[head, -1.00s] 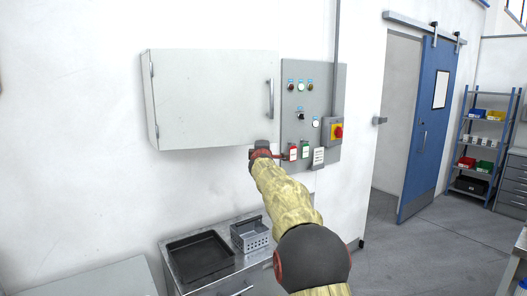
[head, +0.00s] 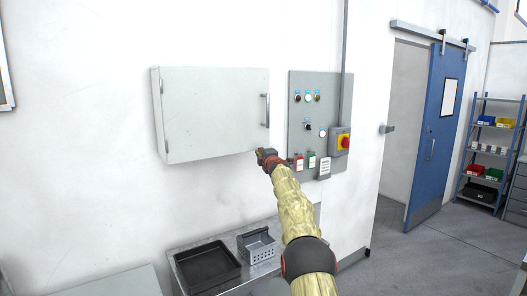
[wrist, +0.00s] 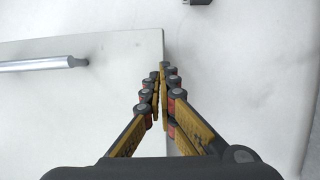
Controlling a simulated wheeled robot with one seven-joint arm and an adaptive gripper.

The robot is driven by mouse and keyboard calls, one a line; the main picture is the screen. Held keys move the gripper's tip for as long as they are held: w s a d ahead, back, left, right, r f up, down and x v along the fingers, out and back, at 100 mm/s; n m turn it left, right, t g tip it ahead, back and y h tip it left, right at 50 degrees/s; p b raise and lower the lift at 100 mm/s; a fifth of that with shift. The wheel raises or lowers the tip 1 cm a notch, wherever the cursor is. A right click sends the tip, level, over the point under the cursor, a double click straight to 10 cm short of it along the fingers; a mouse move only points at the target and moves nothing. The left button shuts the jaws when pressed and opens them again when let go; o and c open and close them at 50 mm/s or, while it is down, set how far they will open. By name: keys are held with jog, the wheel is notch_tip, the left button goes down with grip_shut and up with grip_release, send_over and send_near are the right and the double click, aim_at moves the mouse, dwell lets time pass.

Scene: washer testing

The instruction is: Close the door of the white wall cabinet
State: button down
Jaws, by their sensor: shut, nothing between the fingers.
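The white wall cabinet (head: 163,115) hangs on the white wall. Its door (head: 212,115) lies across its front, hinged at the left, with a bar handle (head: 265,110) near the right edge. No gap is visible from here, and I cannot tell if the door is fully flush. My gripper (head: 265,153) is shut and empty at the door's lower right corner. In the wrist view, my shut fingertips (wrist: 161,72) are at the door's free edge, with the handle (wrist: 40,63) to their left. I cannot tell if they touch it.
A grey control panel (head: 302,130) with buttons and a red-yellow switch (head: 343,142) is close to the right of my gripper. Below, a metal table holds a black tray (head: 207,268) and a grey basket (head: 257,243). A blue sliding door (head: 436,130) stands farther right.

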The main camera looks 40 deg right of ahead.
jog(key=shift+w+d+r+n+y+p, duration=0.15)
jog(key=shift+w+n+y+p, duration=0.15)
jog(key=shift+w+y+p, duration=0.45)
jog(key=shift+w+r+h, duration=0.15)
jog(key=shift+w+h, duration=0.05)
jog(key=shift+h, duration=0.05)
